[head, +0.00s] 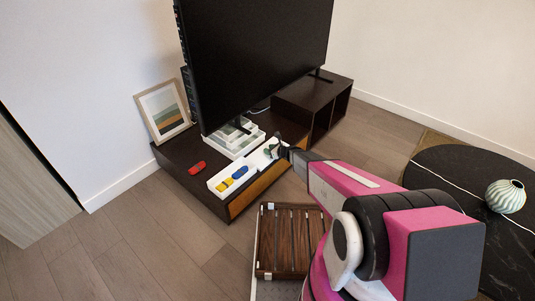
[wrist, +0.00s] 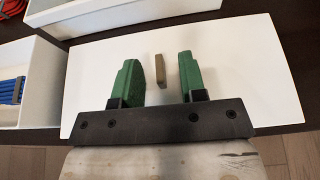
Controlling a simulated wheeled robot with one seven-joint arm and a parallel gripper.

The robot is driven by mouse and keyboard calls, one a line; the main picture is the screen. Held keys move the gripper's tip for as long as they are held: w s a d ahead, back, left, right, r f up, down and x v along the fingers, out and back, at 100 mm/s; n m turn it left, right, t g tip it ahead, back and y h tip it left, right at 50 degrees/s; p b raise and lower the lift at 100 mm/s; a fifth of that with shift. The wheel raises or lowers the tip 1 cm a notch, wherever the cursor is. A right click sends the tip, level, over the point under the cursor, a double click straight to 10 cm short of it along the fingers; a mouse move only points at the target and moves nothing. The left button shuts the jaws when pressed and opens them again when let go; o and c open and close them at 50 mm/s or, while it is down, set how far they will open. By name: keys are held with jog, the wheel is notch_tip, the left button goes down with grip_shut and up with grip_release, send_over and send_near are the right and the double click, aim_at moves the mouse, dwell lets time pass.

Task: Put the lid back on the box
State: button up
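The white lid (wrist: 240,60) lies flat beside the box, with a small tan knob (wrist: 160,70) near its middle. It also shows as a white patch in the head view (head: 258,160), partly behind my gripper. The open white box (wrist: 40,100) is left of the lid in the wrist view. In the head view the box (head: 222,192) holds blue and yellow things. My gripper (wrist: 160,78) is open, its green fingers on either side of the knob with a gap on each side. In the head view my gripper (head: 277,149) is small and partly hidden by the arm.
The box is on a low dark TV stand (head: 180,155) near its front edge. A red object (head: 197,167) lies behind the box. White stacked boxes (head: 232,143) stand under the large TV (head: 255,60). A framed picture (head: 163,110) leans at the left.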

grip_shut()
jog(key=shift+r, duration=0.15)
